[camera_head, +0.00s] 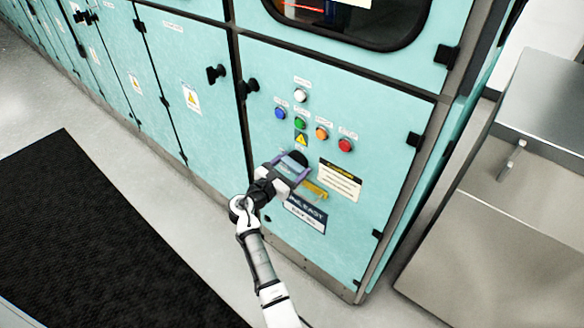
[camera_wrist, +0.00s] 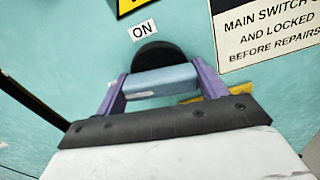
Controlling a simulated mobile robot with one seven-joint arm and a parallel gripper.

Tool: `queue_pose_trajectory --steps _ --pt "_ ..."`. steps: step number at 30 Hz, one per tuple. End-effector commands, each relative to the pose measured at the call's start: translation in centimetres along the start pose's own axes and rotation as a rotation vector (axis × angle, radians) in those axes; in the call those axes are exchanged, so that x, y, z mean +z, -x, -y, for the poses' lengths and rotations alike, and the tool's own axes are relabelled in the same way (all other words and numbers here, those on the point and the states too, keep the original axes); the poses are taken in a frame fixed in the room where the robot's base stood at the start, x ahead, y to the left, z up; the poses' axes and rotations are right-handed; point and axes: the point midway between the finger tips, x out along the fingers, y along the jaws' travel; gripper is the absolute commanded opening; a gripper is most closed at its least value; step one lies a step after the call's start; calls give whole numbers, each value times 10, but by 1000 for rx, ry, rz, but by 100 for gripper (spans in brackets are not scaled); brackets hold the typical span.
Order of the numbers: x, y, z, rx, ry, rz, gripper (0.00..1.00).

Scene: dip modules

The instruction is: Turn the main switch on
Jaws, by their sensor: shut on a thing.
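The main switch (camera_wrist: 158,55) is on the teal cabinet door. In the wrist view its rounded black part shows just below the white "ON" label (camera_wrist: 143,30). My gripper (camera_wrist: 162,82) is at the switch, its two purple fingers on either side and a blue-grey piece between them. It is shut on the switch. In the head view my gripper (camera_head: 288,166) covers most of the switch, with a black part (camera_head: 300,156) showing above it and a yellow plate (camera_head: 316,190) at its lower right. The fingers hide how the handle is turned.
Several coloured buttons (camera_head: 300,123) sit above the switch. A caution sign (camera_head: 340,180) is to its right and a dark label (camera_head: 305,213) below it. A metal cabinet (camera_head: 500,220) stands at the right. A black mat (camera_head: 90,240) lies on the floor at left.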

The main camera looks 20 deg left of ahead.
Motion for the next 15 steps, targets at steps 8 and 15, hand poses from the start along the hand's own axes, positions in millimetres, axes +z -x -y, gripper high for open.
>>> queue_pose_trajectory --steps 8,15 --pt "-2 0 1 -2 -249 1 48" --pt "-3 0 1 -2 -478 2 48"
